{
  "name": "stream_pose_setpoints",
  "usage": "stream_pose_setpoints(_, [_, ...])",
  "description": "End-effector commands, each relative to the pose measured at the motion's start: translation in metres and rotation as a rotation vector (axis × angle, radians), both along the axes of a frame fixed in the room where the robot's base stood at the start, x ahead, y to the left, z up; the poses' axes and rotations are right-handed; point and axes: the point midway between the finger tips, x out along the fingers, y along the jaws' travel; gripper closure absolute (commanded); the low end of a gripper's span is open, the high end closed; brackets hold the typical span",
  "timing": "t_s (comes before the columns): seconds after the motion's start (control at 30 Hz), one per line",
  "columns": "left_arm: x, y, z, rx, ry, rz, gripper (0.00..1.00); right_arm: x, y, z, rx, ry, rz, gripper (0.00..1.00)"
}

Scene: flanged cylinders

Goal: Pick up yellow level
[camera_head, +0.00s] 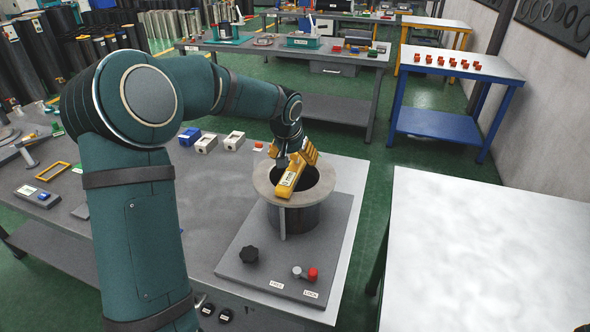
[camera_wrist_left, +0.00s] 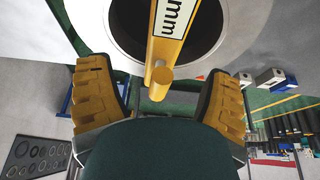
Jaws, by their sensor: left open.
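The yellow level (camera_head: 287,184), a bar with a white label, lies across the opening of the flanged cylinder (camera_head: 265,188). In the left wrist view the level (camera_wrist_left: 168,52) runs up from the lower middle over the dark hole, with a round knob at its near end. My left gripper (camera_head: 297,153) is just above and behind the level at the flange. In the wrist view my left gripper (camera_wrist_left: 158,75) has its two yellow fingers wide apart, one each side of the level, with gaps on both sides. My right gripper is in neither view.
The cylinder stands on a grey plate (camera_head: 235,265) with a black knob (camera_head: 249,254) and a red knob (camera_head: 313,274). Grey and white blocks (camera_head: 206,144) sit behind it on the bench. A bare white table (camera_head: 480,250) is at the right.

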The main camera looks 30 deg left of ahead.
Motion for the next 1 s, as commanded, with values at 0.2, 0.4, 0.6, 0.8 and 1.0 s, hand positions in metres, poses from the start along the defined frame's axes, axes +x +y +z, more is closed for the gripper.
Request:
stream_pose_setpoints(0.2, [0.005, 0.003, -0.014, -0.001, 0.001, 0.002, 0.2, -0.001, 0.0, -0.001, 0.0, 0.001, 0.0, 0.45])
stream_pose_setpoints(0.4, [0.015, 0.008, -0.042, -0.001, 0.002, 0.0, 0.2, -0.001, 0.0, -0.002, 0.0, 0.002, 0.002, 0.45])
stream_pose_setpoints(0.6, [0.021, 0.009, -0.053, -0.001, -0.001, 0.001, 0.2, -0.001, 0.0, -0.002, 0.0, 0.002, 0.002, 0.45])
stream_pose_setpoints(0.8, [0.021, 0.009, -0.053, -0.001, -0.001, 0.001, 0.2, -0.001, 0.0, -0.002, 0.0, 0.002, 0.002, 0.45])
stream_pose_setpoints(1.0, [0.021, 0.009, -0.053, 0.0, -0.001, 0.0, 0.86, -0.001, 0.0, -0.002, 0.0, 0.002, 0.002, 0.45])
